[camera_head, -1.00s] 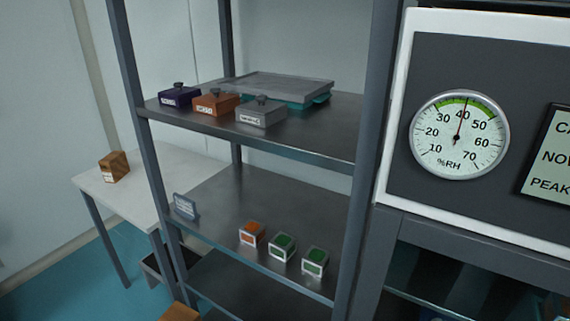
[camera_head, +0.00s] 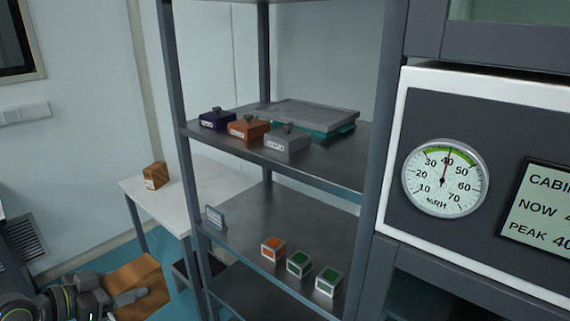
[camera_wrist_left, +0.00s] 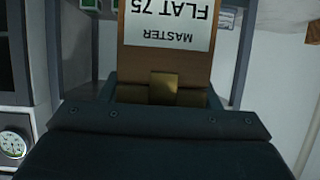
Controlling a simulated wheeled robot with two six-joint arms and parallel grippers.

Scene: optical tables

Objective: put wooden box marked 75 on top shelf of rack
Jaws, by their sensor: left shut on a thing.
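The wooden box (camera_head: 142,282) is low at the left of the head view. In the left wrist view the box (camera_wrist_left: 168,62) shows a white label reading "MASTER FLAT 75", upside down. My left gripper (camera_head: 126,298) is shut on the box and holds it in front of and left of the rack. The rack (camera_head: 172,75) has dark metal shelves and grey posts. Its highest shelf clearly in view (camera_head: 335,172) carries several items, with bare surface at its front right. A bar shows at the top picture edge; what is above is cut off. My right gripper is out of view.
On that shelf are purple (camera_head: 217,119), orange (camera_head: 249,127) and grey (camera_head: 287,139) boxes and a grey-topped teal case (camera_head: 310,118). Below are small orange and green cubes (camera_head: 299,263) and a sign (camera_head: 215,217). Another wooden block (camera_head: 155,176) sits on a white table (camera_head: 200,185). A humidity cabinet (camera_head: 390,215) stands right.

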